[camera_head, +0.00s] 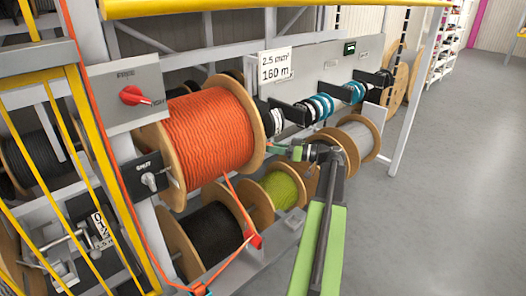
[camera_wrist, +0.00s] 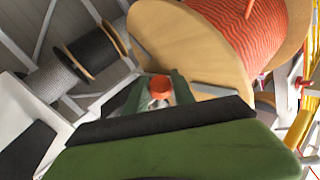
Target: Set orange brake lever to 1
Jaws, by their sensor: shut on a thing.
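My gripper (camera_head: 282,150) reaches in from the right, at the right side of the large orange cable reel (camera_head: 210,130). In the wrist view my gripper (camera_wrist: 160,92) has its two green fingers closed on a small orange knob (camera_wrist: 160,86), which looks like the end of the orange brake lever. The reel's wooden flange (camera_wrist: 180,45) is right behind it. In the head view the lever is hard to make out behind the fingers. No scale or number marks for the lever can be read.
A black reel (camera_head: 208,235), a yellow-green reel (camera_head: 283,188) and a grey reel (camera_head: 357,140) are nearby. Yellow bars stand at left. The floor (camera_head: 430,200) at right is clear.

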